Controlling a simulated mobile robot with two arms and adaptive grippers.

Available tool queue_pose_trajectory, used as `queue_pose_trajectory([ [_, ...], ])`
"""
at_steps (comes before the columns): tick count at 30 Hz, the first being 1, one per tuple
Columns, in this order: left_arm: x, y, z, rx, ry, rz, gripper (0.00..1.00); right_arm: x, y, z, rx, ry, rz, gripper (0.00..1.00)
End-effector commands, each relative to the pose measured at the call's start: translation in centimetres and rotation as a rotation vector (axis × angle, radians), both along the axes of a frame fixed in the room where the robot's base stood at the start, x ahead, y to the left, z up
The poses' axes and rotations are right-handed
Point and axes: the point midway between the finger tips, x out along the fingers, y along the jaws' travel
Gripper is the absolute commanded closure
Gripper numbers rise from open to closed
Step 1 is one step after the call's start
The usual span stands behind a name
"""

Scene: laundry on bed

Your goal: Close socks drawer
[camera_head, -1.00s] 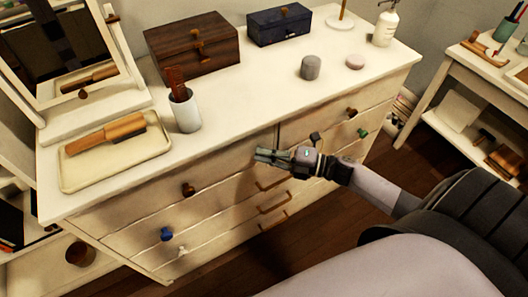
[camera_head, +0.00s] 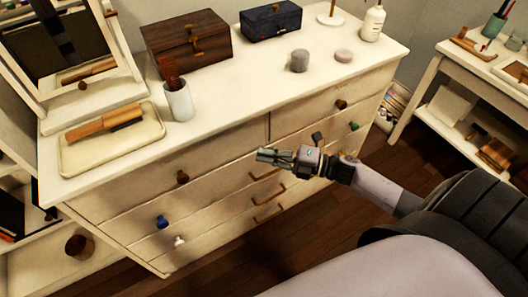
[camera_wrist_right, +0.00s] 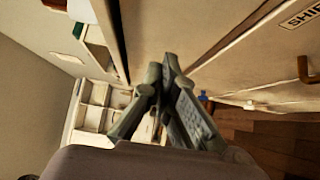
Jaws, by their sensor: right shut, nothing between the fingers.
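A cream dresser (camera_head: 225,150) has several drawers with knobs and brown bar handles. Which one is the socks drawer cannot be read. No drawer visibly stands far out in the head view; a small gap cannot be judged. My right gripper (camera_head: 262,156) is shut and empty in front of the dresser's middle, pointing left. Its fingers meet in the right wrist view (camera_wrist_right: 165,85), alongside the drawer fronts. There a drawer front bears a partly cut label reading "SHI" (camera_wrist_right: 302,18), with a brown handle (camera_wrist_right: 303,69) below it. Contact with the dresser is not clear. My left gripper is out of view.
On the dresser top are a wooden box (camera_head: 190,45), a dark blue box (camera_head: 270,22), a cup (camera_head: 178,102), a tray with a brush (camera_head: 75,160) and a mirror (camera_head: 60,45). A side table (camera_head: 440,65) stands right. Wooden floor (camera_head: 310,235) lies in front.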

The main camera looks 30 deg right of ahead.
Motion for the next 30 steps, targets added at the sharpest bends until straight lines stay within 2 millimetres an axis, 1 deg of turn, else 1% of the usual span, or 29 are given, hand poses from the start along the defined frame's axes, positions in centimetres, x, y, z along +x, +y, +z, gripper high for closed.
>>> queue_pose_trajectory([
  [1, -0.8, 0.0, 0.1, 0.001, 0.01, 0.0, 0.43, -0.6, -0.6, 0.0, -0.002, 0.004, -0.002, 1.0],
  [3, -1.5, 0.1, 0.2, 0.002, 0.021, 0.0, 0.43, -1.3, -1.3, 0.0, -0.001, 0.004, -0.002, 1.0],
  [5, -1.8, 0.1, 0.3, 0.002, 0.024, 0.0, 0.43, -1.9, -2.0, -0.1, -0.002, 0.005, -0.001, 1.0],
  [8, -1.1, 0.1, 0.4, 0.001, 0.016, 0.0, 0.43, -3.1, -3.1, -0.1, -0.002, 0.005, -0.001, 1.0],
  [13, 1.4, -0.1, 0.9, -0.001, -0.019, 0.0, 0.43, -5.1, -5.1, 0.0, -0.002, 0.005, -0.001, 1.0],
  [16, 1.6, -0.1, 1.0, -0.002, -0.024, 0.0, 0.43, -5.9, -6.0, -0.1, -0.002, 0.004, -0.001, 1.0],
  [20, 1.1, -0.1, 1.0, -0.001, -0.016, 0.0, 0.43, -6.5, -6.5, -0.1, -0.001, 0.003, 0.001, 1.0],
  [26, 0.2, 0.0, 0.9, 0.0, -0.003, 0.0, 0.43, -6.6, -6.6, -0.1, -0.001, 0.002, -0.001, 1.0],
  [29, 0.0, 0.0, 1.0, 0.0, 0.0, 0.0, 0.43, -6.3, -7.1, -1.1, 0.02, 0.037, -0.044, 1.0],
  [30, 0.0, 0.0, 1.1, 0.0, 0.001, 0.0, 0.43, -6.1, -7.6, -2.1, 0.04, 0.072, -0.086, 1.0],
])
